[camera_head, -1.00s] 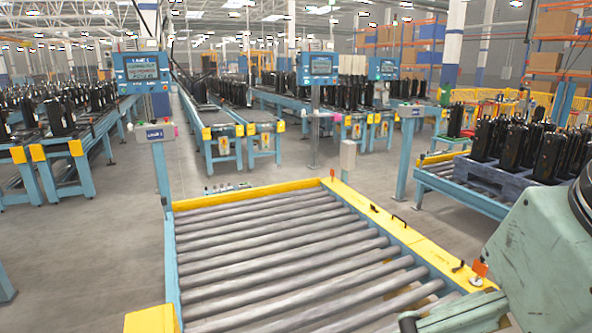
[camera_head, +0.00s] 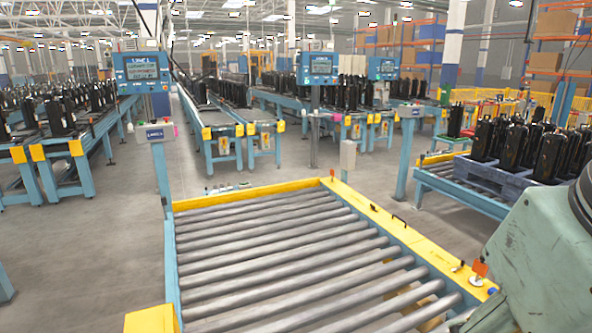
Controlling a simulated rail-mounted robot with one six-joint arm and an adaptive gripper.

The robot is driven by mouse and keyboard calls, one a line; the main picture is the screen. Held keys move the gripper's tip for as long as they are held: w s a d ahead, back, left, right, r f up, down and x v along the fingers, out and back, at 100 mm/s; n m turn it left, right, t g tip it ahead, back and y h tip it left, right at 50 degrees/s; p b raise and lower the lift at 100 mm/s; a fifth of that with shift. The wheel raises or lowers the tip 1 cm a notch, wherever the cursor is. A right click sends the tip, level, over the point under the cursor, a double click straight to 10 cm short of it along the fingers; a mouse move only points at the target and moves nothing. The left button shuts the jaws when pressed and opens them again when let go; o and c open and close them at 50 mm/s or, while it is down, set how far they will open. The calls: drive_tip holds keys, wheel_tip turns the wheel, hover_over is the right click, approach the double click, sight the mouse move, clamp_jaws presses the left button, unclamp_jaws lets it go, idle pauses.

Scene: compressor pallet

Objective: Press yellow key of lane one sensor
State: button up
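A blue panel (camera_head: 141,67) with a small screen stands at the left back, and its heading appears to read lane 1. Below it, a pale box (camera_head: 155,133) with a blue label that also seems to read lane 1 sits on a blue post beside the roller conveyor's far left corner. Small coloured spots show at the box's ends. A yellow key cannot be made out at this size. My gripper is out of view; only part of my green arm shows at the lower right, far from the box.
A roller conveyor (camera_head: 290,262) with yellow edges fills the foreground, its rollers empty. A pallet (camera_head: 495,178) of black compressors stands at the right. Another screen panel (camera_head: 318,68) stands at the back middle. Grey floor (camera_head: 90,240) at the left is clear.

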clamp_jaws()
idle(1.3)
